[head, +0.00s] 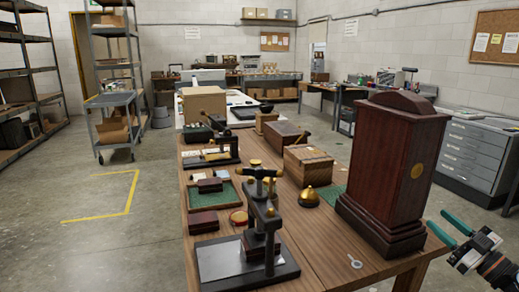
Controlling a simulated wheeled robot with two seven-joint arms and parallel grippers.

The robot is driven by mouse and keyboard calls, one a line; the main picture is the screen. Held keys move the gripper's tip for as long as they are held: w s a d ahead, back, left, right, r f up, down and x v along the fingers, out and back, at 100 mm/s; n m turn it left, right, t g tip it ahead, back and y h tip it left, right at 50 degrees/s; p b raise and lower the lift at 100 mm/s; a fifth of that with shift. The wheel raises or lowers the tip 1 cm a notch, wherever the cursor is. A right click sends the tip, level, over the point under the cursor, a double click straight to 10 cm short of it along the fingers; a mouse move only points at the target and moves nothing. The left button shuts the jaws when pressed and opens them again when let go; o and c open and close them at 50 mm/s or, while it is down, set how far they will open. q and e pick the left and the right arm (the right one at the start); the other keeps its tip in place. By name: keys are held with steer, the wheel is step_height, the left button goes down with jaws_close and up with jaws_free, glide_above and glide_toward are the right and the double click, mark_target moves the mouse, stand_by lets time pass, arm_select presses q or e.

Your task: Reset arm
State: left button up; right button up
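My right gripper (437,218) is at the lower right, beside the table's right edge. Its two teal fingers are spread apart with nothing between them. It is just right of the tall dark wooden case (395,165), with a small gap in the picture. My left gripper and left arm are not in view.
The wooden table (325,250) holds a small black press (262,225), a brass bell (309,197), a patterned box (308,165), a metal key-like piece (355,262) and a cardboard box (204,103). Grey drawers (470,155) stand at right. Floor at left is open, near a cart (112,120).

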steer(key=w+d+f+m+h, duration=0.2)
steer(key=d+f+h, duration=0.2)
steer(key=d+h, duration=0.85)
steer(key=s+a+f+m+g, duration=0.1)
steer(key=s+a+f+g, duration=0.2)
steer(key=f, duration=1)
steer(key=s+a+f+m+g, duration=0.15)
steer(key=s+f, duration=0.35)
steer(key=f, duration=0.7)
steer(key=s+a+f+m+g, duration=0.1)
steer(key=s+f+g, duration=0.3)
steer(key=f, duration=0.9)
steer(key=s+a+f+g+y, duration=0.1)
steer(key=s+a+f+g, duration=0.1)
steer(key=s+a+f, duration=0.55)
steer(key=s+a+f+g+y, duration=0.1)
steer(key=s+a+f+g, duration=0.3)
steer(key=s+f, duration=0.65)
steer(key=s+a+f+g, duration=0.1)
steer(key=s+a+f, duration=0.6)
steer(key=s, duration=0.5)
steer(key=s+a+f+m+g+y, duration=0.1)
steer(key=s+a+f+g, duration=0.15)
steer(key=s+a, duration=0.8)
step_height(320, 180, up, 6)
steer(key=s+d+p, duration=0.1)
steer(key=d+p, duration=0.1)
steer(key=p, duration=0.4)
steer(key=shift+s, duration=0.2)
